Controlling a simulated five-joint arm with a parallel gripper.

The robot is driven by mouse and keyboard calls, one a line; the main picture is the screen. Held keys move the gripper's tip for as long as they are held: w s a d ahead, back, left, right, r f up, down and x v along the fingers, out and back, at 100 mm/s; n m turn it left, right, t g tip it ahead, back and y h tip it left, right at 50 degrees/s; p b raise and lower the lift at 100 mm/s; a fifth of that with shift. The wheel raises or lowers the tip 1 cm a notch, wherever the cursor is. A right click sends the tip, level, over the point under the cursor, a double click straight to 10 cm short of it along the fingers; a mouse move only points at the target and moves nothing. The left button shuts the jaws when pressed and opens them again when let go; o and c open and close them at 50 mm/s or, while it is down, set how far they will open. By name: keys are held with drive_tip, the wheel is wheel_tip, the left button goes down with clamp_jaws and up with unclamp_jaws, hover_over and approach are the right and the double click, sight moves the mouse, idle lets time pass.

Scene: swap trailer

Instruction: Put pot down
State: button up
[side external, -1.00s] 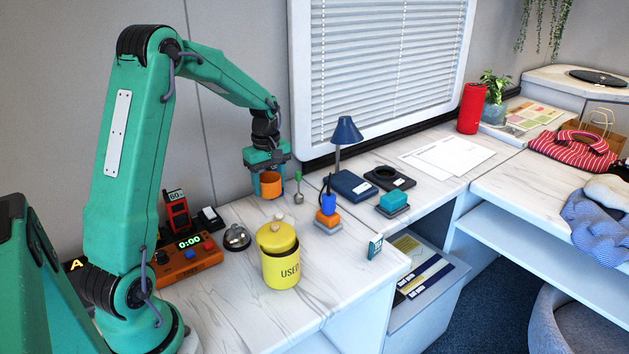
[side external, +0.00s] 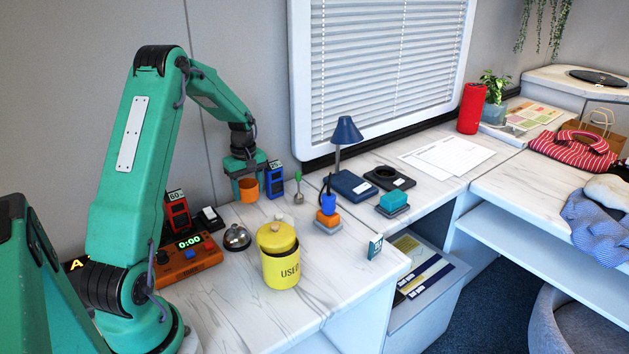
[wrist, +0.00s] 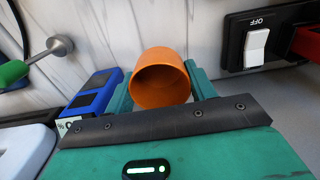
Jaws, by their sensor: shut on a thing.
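The pot is a small orange cylinder (side external: 248,190), open at one end. My gripper (side external: 246,178) is shut on it and holds it above the back of the white desk. In the wrist view the pot (wrist: 160,80) sits between the two green fingers of my gripper (wrist: 158,92), with its hollow mouth toward the camera. Whether its underside touches the desk cannot be told for certain; it looks raised.
A blue device (side external: 274,180) stands right beside the pot. A green-headed tool (side external: 298,188), a red device (side external: 176,215), a switch (wrist: 257,44), a bell (side external: 237,237) and a yellow bin (side external: 281,268) are near. Bare desk lies in front of the pot.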

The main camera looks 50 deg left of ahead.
sight(249, 198)
drive_tip(key=shift+f, duration=1.9)
drive_tip(key=shift+f, duration=0.15)
drive_tip(key=o, duration=1)
wheel_tip(249, 198, up, 12)
drive_tip(key=shift+r, duration=0.15)
